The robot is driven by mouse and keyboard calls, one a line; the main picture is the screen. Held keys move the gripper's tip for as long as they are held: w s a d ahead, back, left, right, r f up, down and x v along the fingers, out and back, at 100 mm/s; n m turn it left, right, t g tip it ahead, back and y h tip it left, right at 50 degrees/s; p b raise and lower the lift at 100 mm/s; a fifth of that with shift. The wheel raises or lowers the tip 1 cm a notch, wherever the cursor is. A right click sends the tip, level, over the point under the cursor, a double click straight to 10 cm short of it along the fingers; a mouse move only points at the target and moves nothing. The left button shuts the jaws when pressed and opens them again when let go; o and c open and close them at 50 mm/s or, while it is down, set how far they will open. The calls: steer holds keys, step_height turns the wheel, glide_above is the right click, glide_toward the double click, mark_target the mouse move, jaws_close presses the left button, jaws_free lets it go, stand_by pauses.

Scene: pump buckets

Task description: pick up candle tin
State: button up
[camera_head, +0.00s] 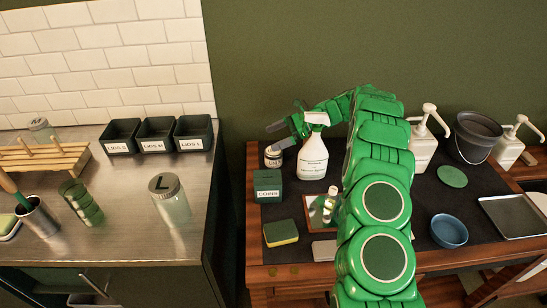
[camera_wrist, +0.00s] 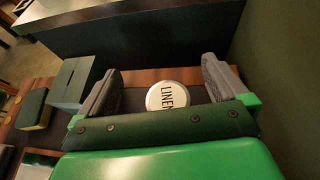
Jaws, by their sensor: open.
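The candle tin (camera_head: 273,156) is a small round tin near the back left corner of the wooden table. In the wrist view its pale round lid, marked LINEN (camera_wrist: 167,96), shows between my two fingers. My gripper (camera_head: 276,135) is open above the tin, with grey fingers to either side of the lid in the wrist view (camera_wrist: 161,68). Nothing is held. The tin's lower side is hidden in the wrist view.
A green COINS box (camera_head: 268,187) stands just in front of the tin, and a white spray bottle (camera_head: 313,158) stands just right. A yellow-green sponge (camera_head: 281,233) lies nearer the front. The steel counter (camera_head: 130,232) is left across a gap.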

mark_target(269, 151)
steer(key=shift+f, duration=1.7)
step_height(269, 151, down, 3)
steer(key=shift+f, duration=0.1)
steer(key=shift+x, duration=1.15)
steer(key=shift+a, duration=0.35)
steer(key=shift+c, duration=0.5)
steer(key=c, duration=1)
